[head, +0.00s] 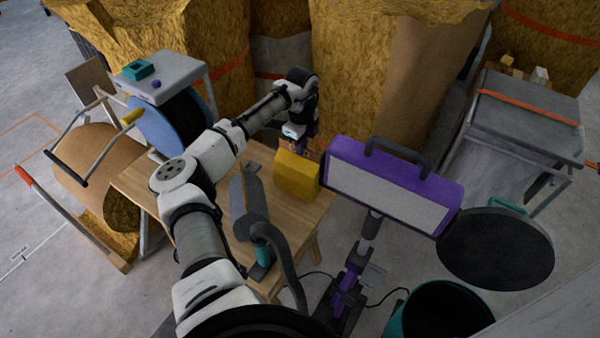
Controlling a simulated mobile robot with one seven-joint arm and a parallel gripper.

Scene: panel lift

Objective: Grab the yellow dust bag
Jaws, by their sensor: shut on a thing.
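The yellow dust bag (296,175) is a boxy yellow block near the right edge of the wooden table (178,180). My gripper (308,149) reaches down from above at the bag's upper right side and is shut on it. The fingertips are small and partly hidden by the bag and the purple panel. I cannot tell whether the bag touches the table top.
A purple-framed panel lamp (385,187) on a stand is close to the right of the bag. A grey tool with a hose (252,208) lies on the table. A teal bin (440,312) with its round black lid (495,249) is at lower right.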

